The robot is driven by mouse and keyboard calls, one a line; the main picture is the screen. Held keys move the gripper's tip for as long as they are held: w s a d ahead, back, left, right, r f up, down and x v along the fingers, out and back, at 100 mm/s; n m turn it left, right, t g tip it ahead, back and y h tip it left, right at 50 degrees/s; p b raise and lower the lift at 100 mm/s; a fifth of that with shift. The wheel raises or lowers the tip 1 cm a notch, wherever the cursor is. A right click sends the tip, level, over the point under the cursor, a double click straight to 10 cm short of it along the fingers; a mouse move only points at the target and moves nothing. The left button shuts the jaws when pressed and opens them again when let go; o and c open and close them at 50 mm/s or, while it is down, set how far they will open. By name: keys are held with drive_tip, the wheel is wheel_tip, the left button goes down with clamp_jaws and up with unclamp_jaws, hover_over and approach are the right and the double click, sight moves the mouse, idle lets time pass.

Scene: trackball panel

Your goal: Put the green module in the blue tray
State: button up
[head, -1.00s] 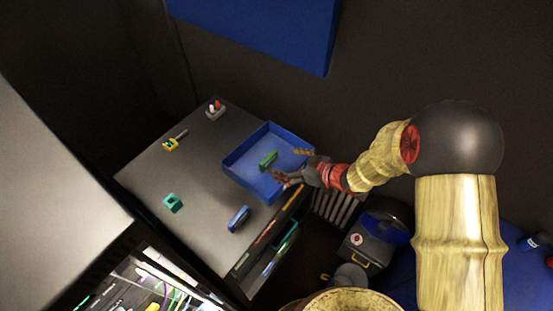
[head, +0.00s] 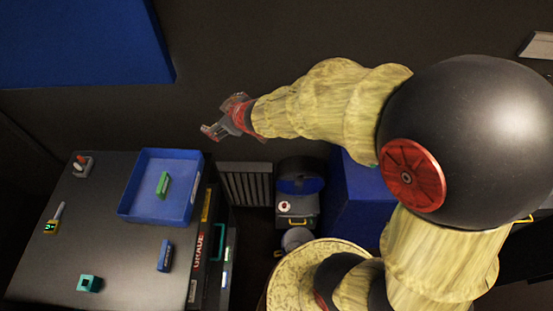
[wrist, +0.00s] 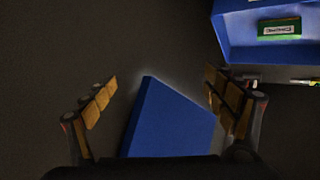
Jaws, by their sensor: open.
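The green module (head: 163,185) lies inside the blue tray (head: 128,206), on its floor and apart from the walls as far as I can see. In the wrist view the green module (wrist: 279,29) shows at the top right inside the blue tray (wrist: 232,48). My gripper (head: 212,131) is up and to the right of the tray, away from it. In the wrist view my gripper (wrist: 162,95) has its two fingers wide apart with nothing between them.
A ribbed grey unit (head: 246,184) and a box with a red button (head: 297,207) stand right of the table.

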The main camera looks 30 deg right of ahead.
drive_tip(key=s+d+r+m+g+h, duration=0.1)
drive_tip(key=s+d+r+m+h, duration=0.15)
drive_tip(key=s+r, duration=0.35)
drive_tip(key=s+d+r+m+g+h, duration=0.1)
drive_tip(key=s+d+r+m, duration=0.2)
drive_tip(key=s, duration=0.4)
drive_tip(key=s+a+r+g+y, duration=0.1)
drive_tip(key=s+a+g, duration=0.1)
drive_tip(key=s, duration=1.3)
drive_tip(key=shift+s+a+m+g+y, duration=0.3)
drive_tip(key=shift+s+m+g+y, duration=0.05)
drive_tip(key=shift+m+g, duration=0.1)
